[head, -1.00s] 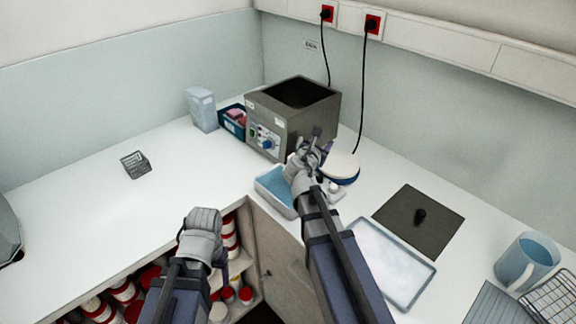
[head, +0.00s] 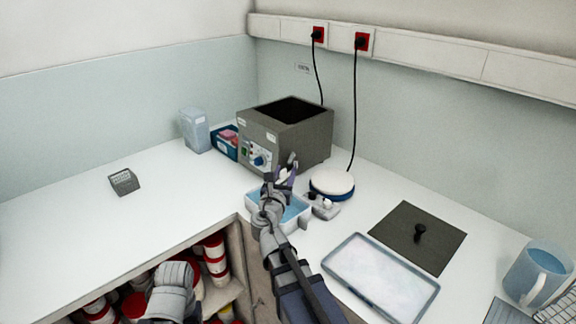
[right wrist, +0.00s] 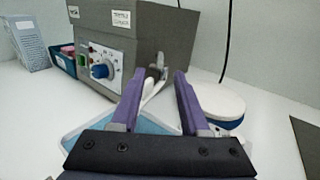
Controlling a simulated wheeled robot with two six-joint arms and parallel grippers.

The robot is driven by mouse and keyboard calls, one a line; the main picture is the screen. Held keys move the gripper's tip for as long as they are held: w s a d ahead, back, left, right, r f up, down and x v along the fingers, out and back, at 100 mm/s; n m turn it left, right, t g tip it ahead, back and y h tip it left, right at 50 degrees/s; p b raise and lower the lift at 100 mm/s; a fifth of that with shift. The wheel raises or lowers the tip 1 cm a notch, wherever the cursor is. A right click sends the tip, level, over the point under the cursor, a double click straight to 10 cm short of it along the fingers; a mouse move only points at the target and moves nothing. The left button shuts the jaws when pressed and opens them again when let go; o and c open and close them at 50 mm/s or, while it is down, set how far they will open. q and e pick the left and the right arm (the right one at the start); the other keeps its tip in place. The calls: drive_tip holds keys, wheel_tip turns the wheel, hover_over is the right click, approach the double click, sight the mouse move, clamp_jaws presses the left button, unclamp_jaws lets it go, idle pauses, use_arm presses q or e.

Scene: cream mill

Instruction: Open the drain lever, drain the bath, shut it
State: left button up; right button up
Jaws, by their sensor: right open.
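The bath (head: 306,142) is a grey metal box with an open dark top and a blue knob on its front. In the right wrist view, its grey wall (right wrist: 168,35) is just ahead. A small metallic drain fitting (right wrist: 157,66), with a pale strip below it, shows between my right fingertips; I cannot tell its lever's setting. My right gripper (head: 287,168) is open at the bath's front lower corner, above a white tray (head: 303,217) of blue liquid. In the right wrist view, the purple fingers (right wrist: 159,74) hold nothing visibly. My left gripper (head: 172,292) is low; its fingers are hidden.
A round white-topped, blue-sided item (head: 332,182) stands right of the tray. A dark plate with a knob (head: 432,250), a shallow pale tray (head: 380,278) and a jug (head: 538,272) lie further right. A small wire basket (head: 124,182) sits left; the counter around it is clear.

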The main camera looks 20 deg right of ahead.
sight(289, 163)
drive_tip(key=x, duration=0.5)
drive_tip(key=shift+w+d, duration=0.15)
drive_tip(key=shift+w, duration=0.05)
drive_tip(key=shift+c, duration=0.3)
clamp_jaws()
